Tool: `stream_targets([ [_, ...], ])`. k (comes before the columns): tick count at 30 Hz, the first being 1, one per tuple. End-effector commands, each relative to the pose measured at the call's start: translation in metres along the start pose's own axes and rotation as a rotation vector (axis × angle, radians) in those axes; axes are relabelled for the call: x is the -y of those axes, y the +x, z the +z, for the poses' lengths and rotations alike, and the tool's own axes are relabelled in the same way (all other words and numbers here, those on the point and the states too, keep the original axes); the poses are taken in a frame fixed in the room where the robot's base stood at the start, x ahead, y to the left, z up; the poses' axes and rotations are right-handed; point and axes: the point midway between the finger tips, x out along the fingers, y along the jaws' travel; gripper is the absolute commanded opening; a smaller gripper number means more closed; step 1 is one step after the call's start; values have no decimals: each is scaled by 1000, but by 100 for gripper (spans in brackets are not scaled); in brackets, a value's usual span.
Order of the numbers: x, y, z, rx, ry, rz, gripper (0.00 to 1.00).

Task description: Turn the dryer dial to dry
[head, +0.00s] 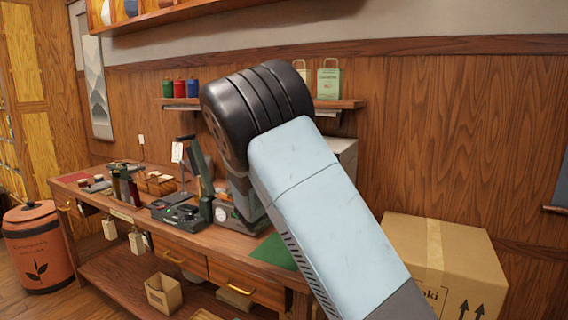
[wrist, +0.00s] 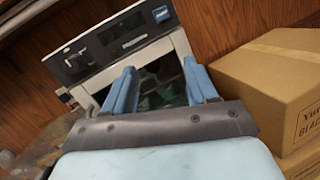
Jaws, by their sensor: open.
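The dryer (wrist: 188,45) is a pale box with a dark control panel and a dark glass window, tilted in the wrist view. A dark round dial (wrist: 74,62) sits at the panel's left end. Its setting is too small to read. My gripper (wrist: 162,82) is open, with two blue fingers apart in front of the window, to the right of and below the dial. Nothing shows between the fingers except the window behind. In the head view only an edge of the dryer (head: 347,150) shows behind my arm, and the gripper is hidden.
A cardboard box (wrist: 268,85) stands close on the right; it also shows in the head view (head: 410,240). The wooden workbench (head: 125,212) holds tools, a scale and a green mat (head: 275,252). A wall shelf (head: 345,103) with paper bags is above.

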Motion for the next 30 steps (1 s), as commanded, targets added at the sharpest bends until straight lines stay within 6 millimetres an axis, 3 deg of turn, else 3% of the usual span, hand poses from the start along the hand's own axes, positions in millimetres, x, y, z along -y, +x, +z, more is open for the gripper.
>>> stream_targets([
  [3,-42,-27,-13,83,-84,137,57],
  [6,-68,-46,-21,141,-136,224,57],
  [13,-94,-67,-28,202,-186,316,57],
  [20,-101,-48,-24,204,-186,316,57],
  [30,-120,8,-14,203,-185,316,57],
])
